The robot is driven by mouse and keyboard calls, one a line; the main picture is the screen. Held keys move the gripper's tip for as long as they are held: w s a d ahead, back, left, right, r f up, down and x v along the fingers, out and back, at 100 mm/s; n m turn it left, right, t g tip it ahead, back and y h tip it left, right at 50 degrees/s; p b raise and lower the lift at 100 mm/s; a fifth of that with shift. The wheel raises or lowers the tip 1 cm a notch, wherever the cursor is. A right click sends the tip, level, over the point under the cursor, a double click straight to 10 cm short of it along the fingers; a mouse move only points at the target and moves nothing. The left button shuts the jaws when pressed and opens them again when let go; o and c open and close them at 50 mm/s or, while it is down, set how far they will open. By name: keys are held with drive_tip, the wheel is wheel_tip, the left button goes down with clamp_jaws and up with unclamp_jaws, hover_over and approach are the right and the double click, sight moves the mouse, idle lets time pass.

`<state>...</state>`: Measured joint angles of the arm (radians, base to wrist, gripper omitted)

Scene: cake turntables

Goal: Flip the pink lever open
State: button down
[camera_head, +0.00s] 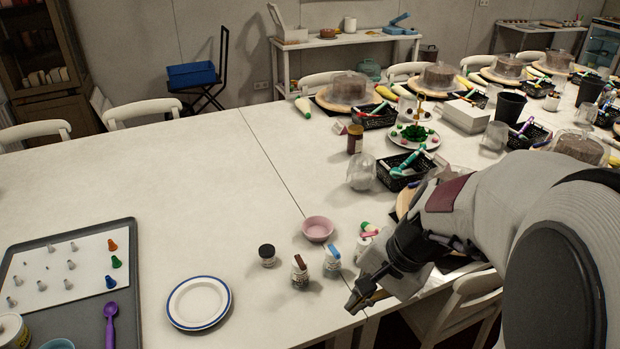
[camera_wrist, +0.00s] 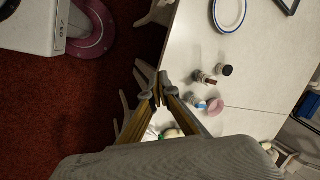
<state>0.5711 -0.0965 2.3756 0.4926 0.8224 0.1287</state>
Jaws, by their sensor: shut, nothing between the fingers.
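A small white jar (camera_head: 366,247) with a pink lever (camera_head: 370,234) on top stands on the table in the head view, just behind my wrist and partly covered by it. The lever looks low and flat across the lid, but it is too small to tell its exact angle. My gripper (camera_head: 355,304) is shut and empty at the table's front edge, nearer the camera than the jar and apart from it. In the wrist view, the shut fingertips (camera_wrist: 161,92) hang by the table edge, and I cannot make out the pink lever.
A jar with a blue lever (camera_head: 335,250) and one with a brown lever (camera_head: 299,263) stand left of the pink-lever jar. A dark-lidded jar (camera_head: 267,256) and a pink bowl (camera_head: 318,229) are close by. A plate (camera_head: 198,303) lies farther left. The table's left rear is clear.

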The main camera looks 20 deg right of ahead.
drive_tip(key=w+d+f+m+t+h, duration=0.1)
drive_tip(key=w+d+f+m+t, duration=0.1)
drive_tip(key=w+d+m, duration=0.2)
drive_tip(key=w+d+f+m+t+h, duration=0.1)
drive_tip(key=w+d+m, duration=0.4)
drive_tip(key=d+m, duration=0.6)
drive_tip(key=w+d+f+m+t+h, duration=0.1)
drive_tip(key=w+d+f+m, duration=0.3)
drive_tip(key=d+m, duration=0.4)
drive_tip(key=shift+w+m+t, duration=0.2)
drive_tip(key=shift+m+t, duration=0.7)
drive_tip(key=w+r+x, duration=0.2)
drive_tip(key=x, duration=1.1)
